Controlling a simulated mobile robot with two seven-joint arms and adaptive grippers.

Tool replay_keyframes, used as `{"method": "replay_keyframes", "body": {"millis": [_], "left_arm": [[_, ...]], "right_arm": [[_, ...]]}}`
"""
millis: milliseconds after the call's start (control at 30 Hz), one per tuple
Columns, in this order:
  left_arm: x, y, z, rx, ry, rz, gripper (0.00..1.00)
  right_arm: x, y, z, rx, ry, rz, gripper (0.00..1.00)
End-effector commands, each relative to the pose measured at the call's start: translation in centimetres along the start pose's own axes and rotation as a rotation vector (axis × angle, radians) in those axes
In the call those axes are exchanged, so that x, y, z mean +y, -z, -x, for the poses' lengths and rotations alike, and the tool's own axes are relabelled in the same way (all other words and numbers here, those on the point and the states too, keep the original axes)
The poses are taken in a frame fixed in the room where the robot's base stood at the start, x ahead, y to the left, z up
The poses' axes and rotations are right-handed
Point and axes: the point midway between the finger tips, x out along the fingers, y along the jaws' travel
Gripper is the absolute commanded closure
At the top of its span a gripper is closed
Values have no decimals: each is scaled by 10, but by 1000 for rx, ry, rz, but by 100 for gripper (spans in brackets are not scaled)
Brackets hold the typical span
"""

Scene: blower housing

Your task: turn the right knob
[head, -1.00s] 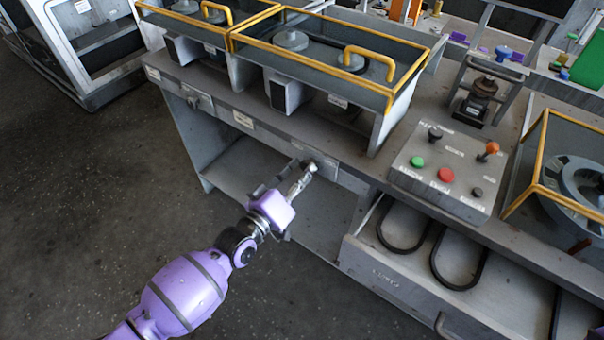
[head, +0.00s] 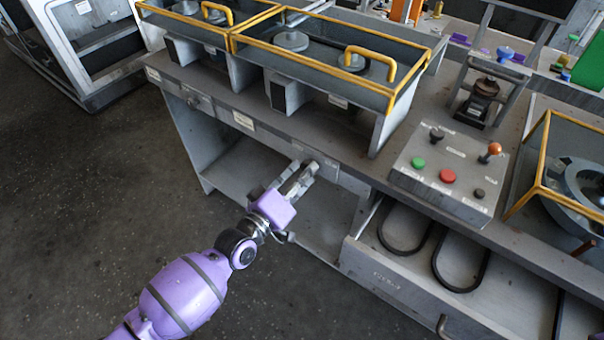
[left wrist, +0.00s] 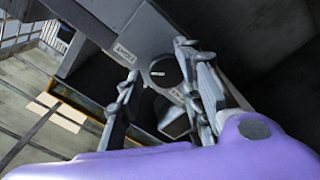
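The right knob is a dark round knob (left wrist: 163,73) with a small pale mark, on the grey front panel of the bench. In the left wrist view it sits between and beyond the two fingers of my left gripper (left wrist: 158,60). The fingers are spread to either side, and I cannot tell whether either touches it. In the head view my left gripper (head: 304,166) is open at the panel below the bench top, and its fingertips mostly hide the knob. Another knob (head: 193,102) is on the same panel farther left. My right gripper is not in view.
Yellow-framed covers (head: 320,65) stand on the bench top. A control box (head: 445,185) with green and red buttons is to the right. Below it, an open drawer (head: 400,285) with black belts juts out. The floor (head: 110,210) at left is clear.

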Motion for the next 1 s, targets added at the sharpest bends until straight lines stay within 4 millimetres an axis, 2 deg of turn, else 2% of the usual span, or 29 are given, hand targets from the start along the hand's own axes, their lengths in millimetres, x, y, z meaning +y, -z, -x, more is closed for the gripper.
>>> {"method": "replay_keyframes", "body": {"millis": [300, 433, 567, 800, 1000], "left_arm": [[-2, -2, 1, -4, 4, 1, 60], [-3, -1, 10, -3, 5, 0, 60], [-3, -1, 33, -3, 6, 0, 60], [-2, -2, 84, -4, 5, -1, 60], [-1, -1, 112, -3, 3, -1, 60]], "right_arm": [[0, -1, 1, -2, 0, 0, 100], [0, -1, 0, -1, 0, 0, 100], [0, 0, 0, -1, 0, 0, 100], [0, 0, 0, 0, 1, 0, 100], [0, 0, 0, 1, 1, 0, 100]]}}
